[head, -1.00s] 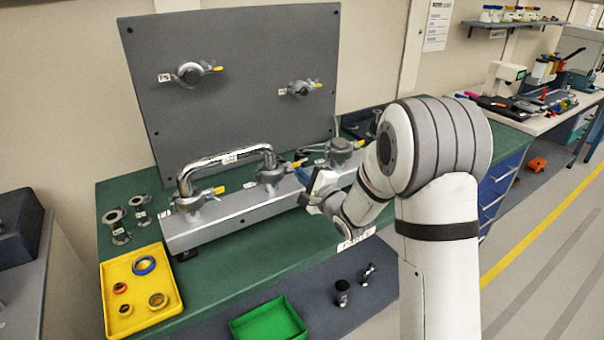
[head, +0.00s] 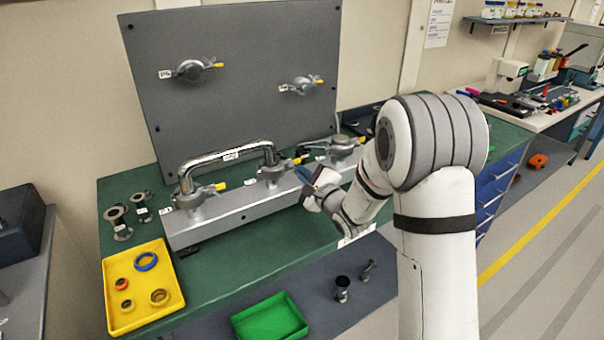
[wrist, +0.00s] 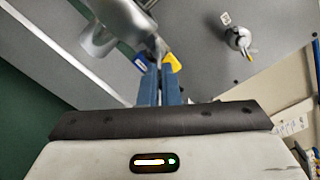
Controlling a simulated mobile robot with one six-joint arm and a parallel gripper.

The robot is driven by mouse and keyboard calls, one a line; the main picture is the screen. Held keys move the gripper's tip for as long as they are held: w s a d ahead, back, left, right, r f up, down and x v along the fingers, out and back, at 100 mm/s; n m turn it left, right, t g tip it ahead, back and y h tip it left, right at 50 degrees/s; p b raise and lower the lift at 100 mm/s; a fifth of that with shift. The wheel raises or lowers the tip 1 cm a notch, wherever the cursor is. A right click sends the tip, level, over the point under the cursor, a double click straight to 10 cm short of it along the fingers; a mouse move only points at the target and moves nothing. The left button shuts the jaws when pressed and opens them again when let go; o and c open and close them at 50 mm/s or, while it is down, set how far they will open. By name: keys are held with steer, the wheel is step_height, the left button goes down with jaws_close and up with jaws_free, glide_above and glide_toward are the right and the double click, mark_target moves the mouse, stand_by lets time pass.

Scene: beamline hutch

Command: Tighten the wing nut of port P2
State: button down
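Three clamped ports with yellow-tipped wing nuts line the grey manifold (head: 245,213). Their labels are too small to read, so I cannot confirm which is P2. My gripper (head: 303,173) is just right of the middle port (head: 270,175), its blue fingers close to that port's yellow wing tip (head: 297,161). In the wrist view my gripper's two blue fingers (wrist: 160,75) lie nearly together. A yellow tip (wrist: 173,62) shows at the right fingertip and a blue patch at the left one. Whether the fingers pinch the wing nut is hidden.
A bent metal pipe (head: 228,156) joins the left and middle ports. The grey panel (head: 240,90) behind carries two more ports. A yellow tray (head: 125,262) with several rings and loose flange fittings (head: 118,223) lie left. A green bin (head: 270,318) is below; the bench front is clear.

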steer(key=c, duration=1.9)
jaws_free()
steer(key=shift+f, duration=0.1)
steer(key=b+v, duration=0.1)
steer(key=v, duration=0.7)
steer(key=shift+w+d, duration=0.1)
